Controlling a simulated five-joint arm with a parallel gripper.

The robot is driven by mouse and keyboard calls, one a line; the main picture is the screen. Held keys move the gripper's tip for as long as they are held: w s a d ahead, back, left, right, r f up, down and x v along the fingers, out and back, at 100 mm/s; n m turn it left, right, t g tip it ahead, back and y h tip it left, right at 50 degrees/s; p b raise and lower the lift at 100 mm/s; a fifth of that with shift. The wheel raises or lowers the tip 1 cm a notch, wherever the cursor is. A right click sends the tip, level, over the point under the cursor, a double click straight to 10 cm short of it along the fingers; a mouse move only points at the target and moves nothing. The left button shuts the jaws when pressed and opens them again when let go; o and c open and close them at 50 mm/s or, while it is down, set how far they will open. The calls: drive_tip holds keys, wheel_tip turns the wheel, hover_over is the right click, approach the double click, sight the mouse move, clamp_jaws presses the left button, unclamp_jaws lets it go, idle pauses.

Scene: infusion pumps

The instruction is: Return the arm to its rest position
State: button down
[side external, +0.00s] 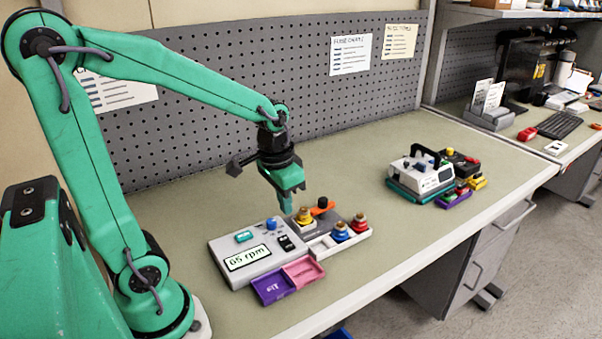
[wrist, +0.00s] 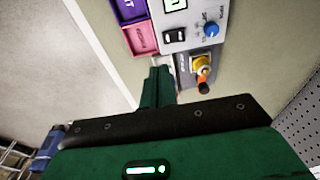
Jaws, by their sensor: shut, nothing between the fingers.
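My gripper (side external: 286,207) is green, shut and empty. In the side external view it points down above the back edge of the near infusion pump (side external: 231,246), beside the yellow knob. It looks apart from the pump, though the gap is hard to judge. The pump is grey with a "65 rpm" display, a teal button and a blue knob (side external: 271,224). In the wrist view my gripper (wrist: 158,72) shows at the lower middle, with the pump (wrist: 193,18) beyond it and the yellow-and-orange valve (wrist: 202,66) to its right.
Purple and pink trays (side external: 287,280) sit at the pump's front. Red and blue knobs (side external: 341,231) stand at its right. A second pump (side external: 418,175) stands farther right. A grey pegboard (side external: 250,90) rises behind. The bench (side external: 360,275) is clear between the pumps and along the front.

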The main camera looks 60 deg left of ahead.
drive_tip(key=s+d+r+t, duration=0.4)
drive_tip(key=s+r, duration=0.4)
drive_tip(key=shift+d, duration=0.15)
